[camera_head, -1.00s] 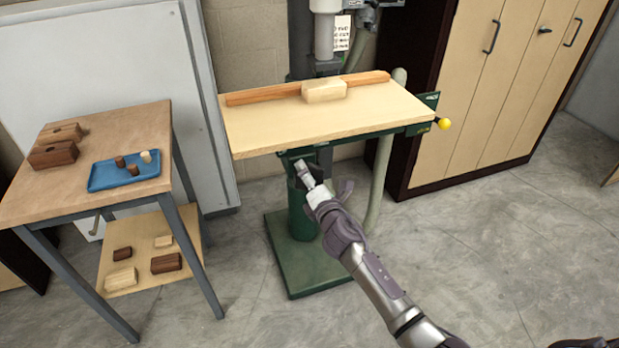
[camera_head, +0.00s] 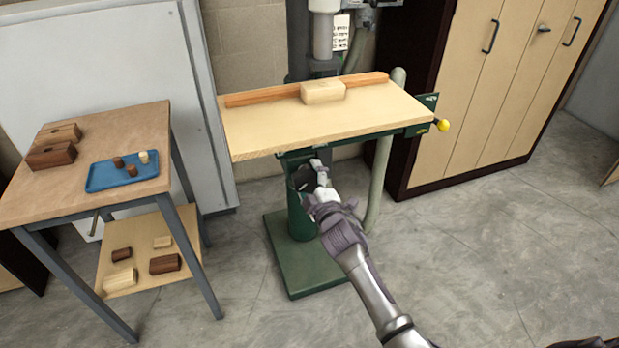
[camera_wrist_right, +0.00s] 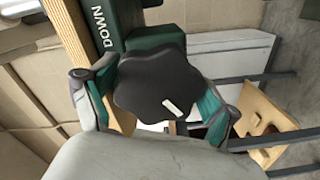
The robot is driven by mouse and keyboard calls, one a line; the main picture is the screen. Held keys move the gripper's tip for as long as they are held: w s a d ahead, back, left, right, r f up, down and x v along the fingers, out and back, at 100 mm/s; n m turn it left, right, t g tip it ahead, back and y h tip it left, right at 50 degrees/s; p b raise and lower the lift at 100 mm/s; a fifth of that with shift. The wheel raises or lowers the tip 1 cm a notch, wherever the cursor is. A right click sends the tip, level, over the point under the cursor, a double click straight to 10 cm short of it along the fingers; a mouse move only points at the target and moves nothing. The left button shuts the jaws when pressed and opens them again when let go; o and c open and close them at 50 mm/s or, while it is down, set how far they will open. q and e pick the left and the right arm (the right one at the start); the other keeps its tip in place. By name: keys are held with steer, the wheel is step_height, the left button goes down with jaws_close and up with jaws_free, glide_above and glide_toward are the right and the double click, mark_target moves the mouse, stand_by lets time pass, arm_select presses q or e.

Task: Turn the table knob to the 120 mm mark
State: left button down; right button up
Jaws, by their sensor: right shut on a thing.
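The table knob (camera_wrist_right: 150,82) is black and lobed, with a short white pointer line on its face, aimed toward the lower right in the right wrist view. It sits in front of a green housing (camera_wrist_right: 155,38) lettered "DOWN". My right gripper (camera_head: 312,180) is shut on the knob, one finger at each side of it. In the head view the knob (camera_head: 303,180) is a small dark shape under the wooden table (camera_head: 262,132), partly hidden by the gripper. I cannot make out the 120 mm mark or any scale. My left gripper is not in view.
A pale wood block (camera_head: 323,92) sits on the table against an orange-brown fence (camera_head: 262,97). A yellow ball handle (camera_head: 443,125) sticks out at the table's right. A workbench (camera_head: 85,193) with a blue tray (camera_head: 112,183) stands left. The floor at right is clear.

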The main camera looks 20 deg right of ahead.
steer(key=m, duration=0.1)
steer(key=r+m, duration=0.1)
steer(key=m, duration=0.2)
steer(key=shift+w+a+r+p, duration=0.1)
steer(key=shift+w+r+p, duration=0.1)
steer(key=shift+r+p, duration=0.15)
steer(key=shift+f+m, duration=0.1)
steer(key=shift+m, duration=0.2)
steer(key=o, duration=0.9)
steer(key=shift+s+f, duration=0.35)
steer(key=shift+s, duration=5.7)
